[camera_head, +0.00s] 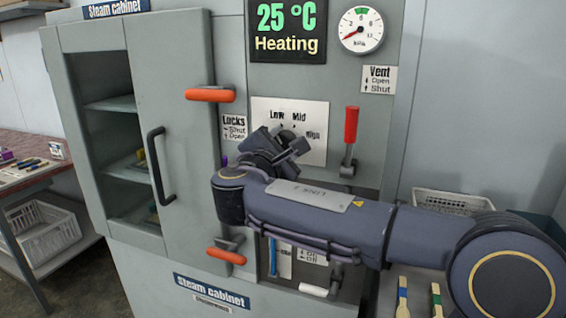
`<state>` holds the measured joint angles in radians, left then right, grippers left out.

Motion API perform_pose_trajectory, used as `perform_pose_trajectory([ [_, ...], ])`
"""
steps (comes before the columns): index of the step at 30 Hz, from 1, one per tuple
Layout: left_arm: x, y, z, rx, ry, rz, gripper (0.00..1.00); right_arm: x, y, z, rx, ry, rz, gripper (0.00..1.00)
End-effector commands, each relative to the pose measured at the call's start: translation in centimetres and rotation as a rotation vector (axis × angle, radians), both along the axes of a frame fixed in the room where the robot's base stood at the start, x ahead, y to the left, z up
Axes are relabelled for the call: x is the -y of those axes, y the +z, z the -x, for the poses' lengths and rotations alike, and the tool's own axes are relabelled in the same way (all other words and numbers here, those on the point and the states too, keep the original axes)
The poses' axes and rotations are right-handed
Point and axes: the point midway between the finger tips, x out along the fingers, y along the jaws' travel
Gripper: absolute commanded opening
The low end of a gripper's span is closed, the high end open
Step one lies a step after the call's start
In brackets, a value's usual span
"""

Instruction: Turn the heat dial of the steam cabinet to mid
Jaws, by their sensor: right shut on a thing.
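The steam cabinet (232,180) is grey and fills the middle of the head view. Its heat dial sits on a white plate (318,115) marked Low, Mid and High. My right gripper (288,141) is at this plate, shut on the heat dial. The gripper and wrist hide most of the dial, so I cannot tell its exact setting. My right arm comes in from the right, across the lower part of the panel. My left gripper is not in view.
A display (287,30) reads 25 °C, Heating. A round gauge (361,30) and a red vent lever (351,135) are to the right. Orange lock handles (210,95) and a black door handle (157,166) are to the left. A white basket (452,202) stands at right.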

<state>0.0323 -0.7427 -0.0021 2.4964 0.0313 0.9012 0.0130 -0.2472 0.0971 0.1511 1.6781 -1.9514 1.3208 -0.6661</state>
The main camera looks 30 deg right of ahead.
Motion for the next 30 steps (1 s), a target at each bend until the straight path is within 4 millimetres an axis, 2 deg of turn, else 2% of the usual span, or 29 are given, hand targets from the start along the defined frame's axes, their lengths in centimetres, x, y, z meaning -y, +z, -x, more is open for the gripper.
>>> perform_pose_trajectory([
  [1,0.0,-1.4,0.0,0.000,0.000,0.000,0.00,0.0,-0.7,0.0,0.037,0.000,-0.029,0.20],
  [15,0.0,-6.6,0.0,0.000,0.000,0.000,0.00,-0.1,-0.7,0.0,0.387,0.000,-0.304,0.20],
  [30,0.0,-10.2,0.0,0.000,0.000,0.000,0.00,-0.1,-0.5,0.0,0.695,0.000,-0.547,0.20],
])
